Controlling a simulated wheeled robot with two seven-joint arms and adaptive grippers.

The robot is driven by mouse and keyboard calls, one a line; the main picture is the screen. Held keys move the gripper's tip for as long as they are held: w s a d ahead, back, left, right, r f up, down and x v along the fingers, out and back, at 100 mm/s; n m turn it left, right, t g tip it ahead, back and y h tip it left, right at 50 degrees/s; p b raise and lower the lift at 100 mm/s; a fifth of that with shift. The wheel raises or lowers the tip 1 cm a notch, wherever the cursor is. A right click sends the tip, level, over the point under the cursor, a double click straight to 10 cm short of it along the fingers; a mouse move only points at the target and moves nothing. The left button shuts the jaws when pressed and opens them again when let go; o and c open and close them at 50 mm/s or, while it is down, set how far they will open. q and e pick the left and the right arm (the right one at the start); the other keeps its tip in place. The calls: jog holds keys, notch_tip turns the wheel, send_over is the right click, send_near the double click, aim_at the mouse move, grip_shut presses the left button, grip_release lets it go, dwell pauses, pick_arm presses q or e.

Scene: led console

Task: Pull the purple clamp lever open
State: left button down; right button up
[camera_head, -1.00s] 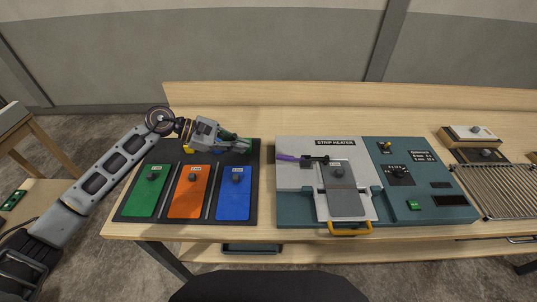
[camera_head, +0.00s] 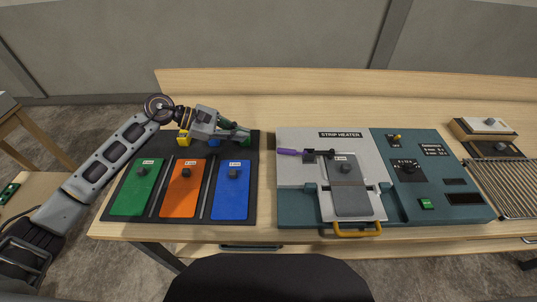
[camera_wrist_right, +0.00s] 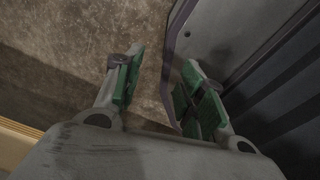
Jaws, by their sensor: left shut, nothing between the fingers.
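The purple clamp lever (camera_head: 288,152) points left from its dark clamp (camera_head: 318,155) on the pale top plate of the strip heater (camera_head: 300,176). It lies roughly level across the plate. My left gripper (camera_head: 243,137) is shut and empty, over the back right corner of the dark tray, a short way left of the lever and apart from it. My right gripper (camera_wrist_right: 157,85) is open and empty in the right wrist view, with its green pads apart above the floor. It is not in the head view.
The dark tray (camera_head: 208,213) holds green (camera_head: 138,188), orange (camera_head: 184,190) and blue (camera_head: 231,191) panels. A yellow handle (camera_head: 352,231) sits at the heater's front. A wire rack (camera_head: 505,185) lies at the right. The table behind the heater is clear.

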aim_at(278, 157)
pick_arm(q)
notch_tip(278, 157, down, 6)
jog(key=b, duration=0.6)
jog(key=shift+w+f, duration=0.25)
jog(key=shift+w, duration=0.15)
pick_arm(e)
jog(key=w+d+f, duration=0.2)
jog(key=d+f, duration=0.1)
jog(key=f, duration=0.3)
jog(key=shift+d, duration=0.15)
pick_arm(q)
jog(key=shift+d, duration=0.15)
pick_arm(e)
jog(key=shift+w, duration=0.1)
pick_arm(q)
jog(key=shift+x, duration=0.9)
jog(key=p+x, duration=0.1)
jog(key=x, duration=0.4)
jog(key=shift+d+f+p, duration=0.15)
jog(key=shift+d+p, duration=0.05)
jog(key=shift+p, duration=0.1)
jog(key=shift+x, duration=0.75)
jog(key=shift+d+f, duration=0.3)
jog(key=shift+d, duration=0.05)
pick_arm(e)
jog(key=s+a, duration=0.1)
jog(key=a+r, duration=0.1)
jog(key=shift+s+a+r, duration=0.25)
jog(key=shift+s+a, duration=0.05)
jog(key=shift+s, duration=0.1)
